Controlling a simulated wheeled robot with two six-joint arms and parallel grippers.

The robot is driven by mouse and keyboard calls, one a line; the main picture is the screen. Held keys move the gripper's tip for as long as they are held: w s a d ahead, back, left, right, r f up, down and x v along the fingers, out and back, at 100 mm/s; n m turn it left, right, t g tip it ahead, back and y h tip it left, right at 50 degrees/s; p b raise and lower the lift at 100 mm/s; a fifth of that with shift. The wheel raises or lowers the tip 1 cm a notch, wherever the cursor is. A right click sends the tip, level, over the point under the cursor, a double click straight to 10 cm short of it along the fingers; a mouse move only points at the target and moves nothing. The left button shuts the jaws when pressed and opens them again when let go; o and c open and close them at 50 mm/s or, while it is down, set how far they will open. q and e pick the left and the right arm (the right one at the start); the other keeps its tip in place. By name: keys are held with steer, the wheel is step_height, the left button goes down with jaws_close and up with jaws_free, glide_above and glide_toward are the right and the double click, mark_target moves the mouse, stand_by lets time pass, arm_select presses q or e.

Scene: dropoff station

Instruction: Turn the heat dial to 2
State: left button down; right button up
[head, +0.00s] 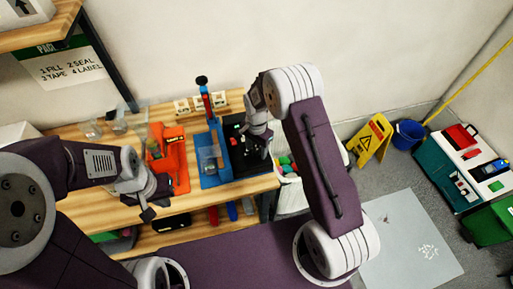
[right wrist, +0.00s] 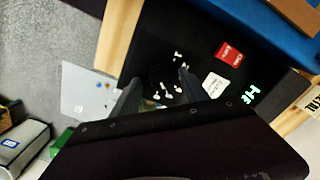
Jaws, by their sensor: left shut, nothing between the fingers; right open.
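A black panel (head: 238,162), probably bearing the heat dial, lies at the right end of the wooden bench. In the right wrist view the black panel (right wrist: 185,30) shows several small white marks, a red label, a pale label and glowing green characters. A dark round shape, perhaps the dial, is faint among the white marks; its setting cannot be read. My right gripper (right wrist: 158,92) is open over these marks with its fingers apart; contact is unclear. In the head view my right gripper (head: 258,145) is above the panel. My left gripper (head: 147,205) is shut and empty over the bench's left front.
A blue tool with a red upright (head: 212,160) stands just left of the panel, and an orange device (head: 168,160) is further left. A bin of coloured items (head: 287,165) is right of the bench. A yellow floor sign (head: 371,140) and blue bucket (head: 407,134) stand beyond.

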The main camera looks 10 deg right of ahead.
steer(key=shift+a, duration=0.15)
steer(key=shift+c, duration=1.2)
steer(key=shift+r, duration=0.1)
jaws_close()
steer(key=shift+n, duration=0.3)
steer(key=n, duration=0.3)
steer(key=shift+n, duration=0.4)
steer(key=n, duration=0.4)
steer(key=shift+n, duration=0.3)
steer(key=n, duration=0.4)
steer(key=shift+n, duration=2.4)
